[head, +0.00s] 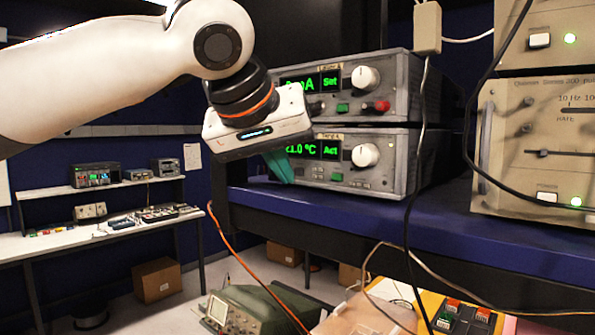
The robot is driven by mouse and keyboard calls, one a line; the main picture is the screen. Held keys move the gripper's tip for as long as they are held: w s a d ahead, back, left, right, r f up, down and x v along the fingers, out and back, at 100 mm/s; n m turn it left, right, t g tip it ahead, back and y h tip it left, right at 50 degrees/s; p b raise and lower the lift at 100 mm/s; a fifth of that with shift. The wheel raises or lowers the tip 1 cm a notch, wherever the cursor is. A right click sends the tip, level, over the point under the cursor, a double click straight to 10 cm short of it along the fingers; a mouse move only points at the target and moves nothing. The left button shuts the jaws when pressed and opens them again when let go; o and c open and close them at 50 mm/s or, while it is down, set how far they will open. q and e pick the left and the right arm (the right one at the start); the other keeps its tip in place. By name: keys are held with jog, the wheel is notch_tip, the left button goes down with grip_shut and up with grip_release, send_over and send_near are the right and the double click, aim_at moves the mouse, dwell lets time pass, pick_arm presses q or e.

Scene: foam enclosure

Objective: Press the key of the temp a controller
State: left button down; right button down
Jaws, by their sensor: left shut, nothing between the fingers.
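The temp a controller (385,178) is the lower of two stacked grey units on a blue shelf. Its green display (328,149) reads about 21.0 °C and "Act", with the left part covered by my gripper. A small green key (336,177) sits below the display, with small buttons (318,173) left of it and a white knob (365,155) to the upper right. My left gripper (281,168) is shut and empty, its green fingers pointing down in front of the controller's left side, left of the green key. I cannot tell whether the fingertips touch the panel. My right gripper is not in view.
A similar unit (395,85) with a mA display is stacked on top. Beige instruments (535,140) stand at right on the blue shelf (410,222). Black cables (408,215) hang in front of the shelf. An oscilloscope (240,310) and a yellow box (450,315) are below.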

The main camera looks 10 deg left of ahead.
pick_arm(q)
jog(key=shift+w+d, duration=0.15)
jog(key=shift+w, duration=0.15)
jog(key=shift+w+d, duration=0.15)
jog(key=shift+w, duration=0.15)
dwell(0.8)
jog(key=shift+s, duration=0.1)
jog(key=shift+s+a, duration=0.4)
jog(key=shift+s, duration=0.15)
jog(key=shift+s+a+f+b, duration=0.15)
jog(key=shift+s+a+b, duration=0.1)
jog(key=shift+s+b, duration=0.25)
jog(key=s+a, duration=0.1)
jog(key=s+a+b, duration=0.1)
jog(key=s, duration=0.1)
jog(key=shift+s, duration=0.15)
dwell(0.5)
